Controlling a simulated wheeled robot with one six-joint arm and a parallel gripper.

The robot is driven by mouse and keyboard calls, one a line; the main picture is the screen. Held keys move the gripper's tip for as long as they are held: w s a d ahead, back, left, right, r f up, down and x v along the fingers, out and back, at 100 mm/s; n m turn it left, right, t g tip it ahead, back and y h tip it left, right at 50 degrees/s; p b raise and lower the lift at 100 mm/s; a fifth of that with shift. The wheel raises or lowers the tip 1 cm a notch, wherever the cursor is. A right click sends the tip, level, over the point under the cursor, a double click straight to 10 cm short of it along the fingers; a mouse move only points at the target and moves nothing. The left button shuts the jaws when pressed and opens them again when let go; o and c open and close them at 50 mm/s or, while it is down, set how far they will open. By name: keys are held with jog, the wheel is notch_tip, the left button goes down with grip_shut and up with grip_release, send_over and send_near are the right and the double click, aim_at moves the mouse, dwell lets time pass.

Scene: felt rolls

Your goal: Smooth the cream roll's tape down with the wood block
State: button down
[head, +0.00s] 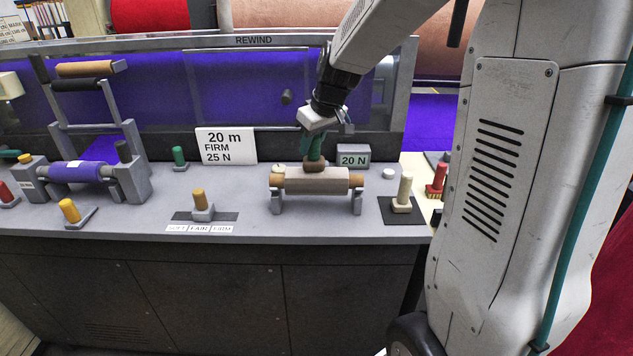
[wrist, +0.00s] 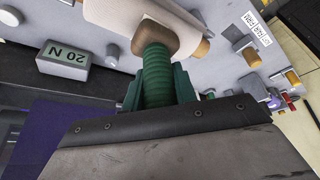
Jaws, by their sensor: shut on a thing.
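The cream roll (head: 325,187) lies level on a brown core across a grey two-post cradle (head: 276,203). The wood block (head: 313,166) has a ribbed green handle and sits at the top of the roll, near its middle. My gripper (head: 313,145) is shut on the green handle from above. In the wrist view, the wood block (wrist: 155,36) overlaps the roll (wrist: 106,14) and seems to touch it. The green fingers of my gripper (wrist: 158,92) flank the handle there. I cannot make out the tape clearly; the block may cover part of it.
A "20 N" box (head: 353,155) stands behind the roll, and a "20 m FIRM 25 N" sign (head: 226,146) behind left. A yellow-topped peg (head: 200,203) stands left, a cream peg (head: 403,190) right. A purple roll (head: 78,172) lies far left. The bench front is clear.

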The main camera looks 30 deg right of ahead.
aim_at(335, 168)
jog(key=shift+s+d+f, duration=0.15)
jog(key=shift+s+d, duration=0.5)
jog(key=shift+d, duration=0.3)
jog(key=shift+s+d, duration=0.5)
jog(key=shift+d, duration=0.25)
jog(key=shift+s+d, duration=0.5)
jog(key=shift+d, duration=0.2)
jog(key=shift+w+a, duration=0.5)
jog(key=shift+a, duration=0.2)
jog(key=shift+w+a, duration=0.45)
jog(key=shift+a, duration=0.25)
jog(key=shift+f, duration=0.1)
jog(key=shift+r, duration=3.1)
